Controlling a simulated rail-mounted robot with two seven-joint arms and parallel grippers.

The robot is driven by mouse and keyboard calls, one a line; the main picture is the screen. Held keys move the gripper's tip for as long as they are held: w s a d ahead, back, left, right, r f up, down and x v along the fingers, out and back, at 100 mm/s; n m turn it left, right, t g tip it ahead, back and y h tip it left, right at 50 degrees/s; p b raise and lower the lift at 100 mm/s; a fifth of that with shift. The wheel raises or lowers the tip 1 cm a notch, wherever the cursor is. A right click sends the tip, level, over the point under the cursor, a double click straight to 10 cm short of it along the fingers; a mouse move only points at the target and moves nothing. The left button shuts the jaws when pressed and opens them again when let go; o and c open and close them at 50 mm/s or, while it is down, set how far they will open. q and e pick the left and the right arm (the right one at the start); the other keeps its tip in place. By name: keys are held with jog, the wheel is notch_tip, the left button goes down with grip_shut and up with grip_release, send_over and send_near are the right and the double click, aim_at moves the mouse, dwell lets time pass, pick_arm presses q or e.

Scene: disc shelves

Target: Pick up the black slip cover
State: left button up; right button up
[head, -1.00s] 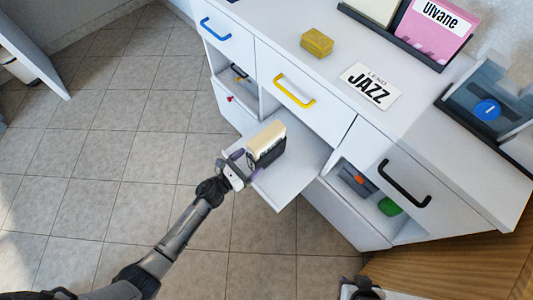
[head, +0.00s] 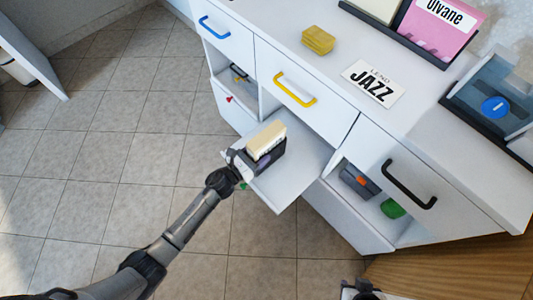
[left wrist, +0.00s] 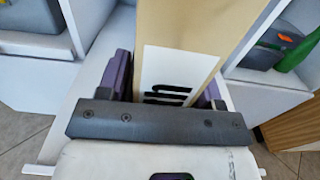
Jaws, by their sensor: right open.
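A dark, upright piece (head: 279,152), which looks like the black slip cover, stands on the pulled-out white shelf, with a cream block (head: 266,139) rising from it. In the left wrist view the cream block (left wrist: 190,30) carries a white label with black marks. My left gripper (head: 262,162) reaches over the shelf, its purple-padded fingers on either side of the piece; it also shows in the left wrist view (left wrist: 165,90). A narrow gap shows beside the left finger. The fingertips and the cover's lower part are hidden. My right gripper (head: 360,290) is open at the bottom edge, partly cut off.
The pulled-out shelf (head: 290,185) juts from a white cabinet with blue, yellow and black handles. A grey item (head: 358,181) and green item (head: 392,209) lie in the right compartment. The floor at left is clear.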

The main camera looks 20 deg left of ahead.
pick_arm(q)
jog(key=c, duration=0.7)
